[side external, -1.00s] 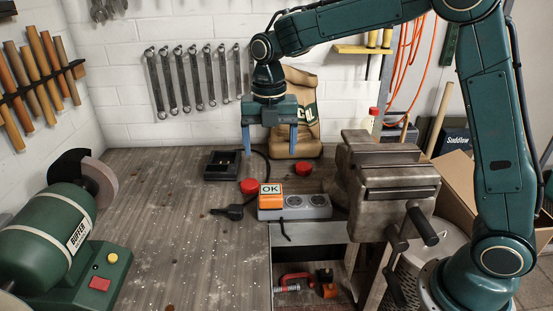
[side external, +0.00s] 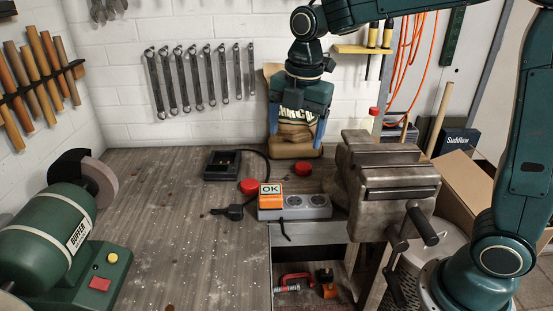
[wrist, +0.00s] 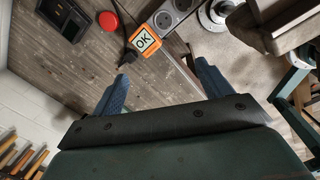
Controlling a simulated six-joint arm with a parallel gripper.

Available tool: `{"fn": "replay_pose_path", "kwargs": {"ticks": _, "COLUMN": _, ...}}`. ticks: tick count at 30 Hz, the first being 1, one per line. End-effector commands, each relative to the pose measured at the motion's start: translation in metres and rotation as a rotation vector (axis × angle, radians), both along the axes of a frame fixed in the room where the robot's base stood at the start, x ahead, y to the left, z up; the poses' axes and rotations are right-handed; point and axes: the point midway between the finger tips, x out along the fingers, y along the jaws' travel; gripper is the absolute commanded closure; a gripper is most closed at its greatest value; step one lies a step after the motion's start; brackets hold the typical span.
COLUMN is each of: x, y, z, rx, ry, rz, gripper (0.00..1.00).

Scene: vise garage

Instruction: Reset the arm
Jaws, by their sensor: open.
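My gripper (side external: 297,128) is open, with its two blue fingers apart and nothing between them. In the side external view it hangs above the back of the bench, in front of a brown sack (side external: 292,146). In the wrist view the fingers (wrist: 160,85) point toward the bench, short of an orange block marked OK (wrist: 145,40). That block (side external: 270,196) sits at the left end of a grey socket strip (side external: 308,206).
A steel vise (side external: 385,180) stands at the bench's right edge. A green grinder (side external: 60,235) is at the left. A black charger (side external: 222,165), two red caps (side external: 250,186) and a black plug (side external: 235,211) lie on the bench. An open drawer (side external: 300,270) holds a red clamp.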

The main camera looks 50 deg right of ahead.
Motion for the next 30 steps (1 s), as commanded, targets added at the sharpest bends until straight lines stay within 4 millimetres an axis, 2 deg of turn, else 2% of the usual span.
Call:
{"fn": "replay_pose_path", "kwargs": {"ticks": 6, "x": -0.041, "y": -0.009, "z": 0.021, "rx": 0.05, "ry": -0.067, "rz": -0.32, "gripper": 0.22}}
{"fn": "replay_pose_path", "kwargs": {"ticks": 15, "x": -0.096, "y": -0.02, "z": 0.036, "rx": 0.151, "ry": -0.15, "rz": -0.76, "gripper": 0.22}}
{"fn": "replay_pose_path", "kwargs": {"ticks": 22, "x": -0.138, "y": -0.026, "z": 0.037, "rx": 0.254, "ry": -0.202, "rz": -1.092, "gripper": 0.22}}
{"fn": "replay_pose_path", "kwargs": {"ticks": 30, "x": -0.184, "y": -0.031, "z": 0.027, "rx": 0.401, "ry": -0.246, "rz": -1.47, "gripper": 0.22}}
